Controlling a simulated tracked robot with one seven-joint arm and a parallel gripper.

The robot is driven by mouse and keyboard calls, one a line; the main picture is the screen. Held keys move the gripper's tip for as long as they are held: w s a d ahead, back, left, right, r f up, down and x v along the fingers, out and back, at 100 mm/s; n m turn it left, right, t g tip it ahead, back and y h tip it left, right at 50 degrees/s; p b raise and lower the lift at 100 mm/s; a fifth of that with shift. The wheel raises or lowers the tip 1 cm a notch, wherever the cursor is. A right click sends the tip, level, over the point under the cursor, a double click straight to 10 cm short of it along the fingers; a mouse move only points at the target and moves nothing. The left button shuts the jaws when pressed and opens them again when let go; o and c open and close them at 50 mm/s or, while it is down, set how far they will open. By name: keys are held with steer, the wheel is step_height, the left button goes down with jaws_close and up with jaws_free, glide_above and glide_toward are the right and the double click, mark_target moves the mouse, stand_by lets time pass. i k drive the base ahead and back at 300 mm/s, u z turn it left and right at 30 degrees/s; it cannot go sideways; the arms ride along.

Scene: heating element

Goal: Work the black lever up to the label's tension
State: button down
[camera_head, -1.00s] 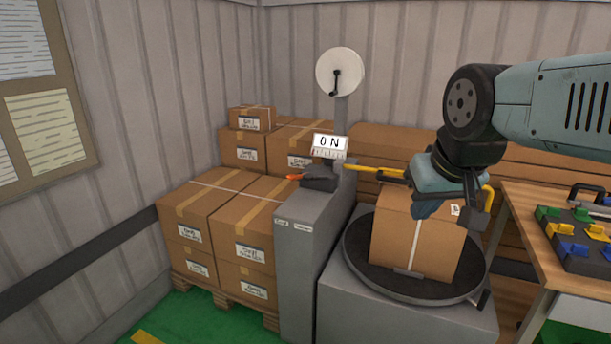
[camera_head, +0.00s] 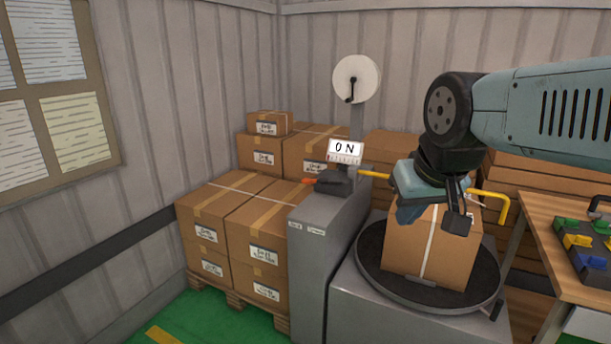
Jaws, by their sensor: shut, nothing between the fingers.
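A black tool (camera_head: 333,186) with an orange tip lies on top of the grey cabinet, below a white display (camera_head: 345,151) that reads 0 N. Its small parts are hard to make out, and I cannot tell which part is the lever. A black crank (camera_head: 350,92) also shows on the white reel above. A strapped carton (camera_head: 405,250) stands on a dark round turntable (camera_head: 385,284). My gripper (camera_head: 434,222) is shut and empty, pointing down in front of the carton's upper part in the picture, right of the black tool.
The grey cabinet (camera_head: 312,260) stands between stacked cartons (camera_head: 213,230) on a pallet and the turntable. A yellow bar (camera_head: 506,209) runs behind my gripper. A wooden table (camera_head: 545,225) with coloured parts is at the right. Green floor shows at lower left.

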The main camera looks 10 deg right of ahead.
mark_target(323, 181)
steer(key=u, duration=0.1)
steer(key=i, duration=1)
steer(key=z, duration=0.1)
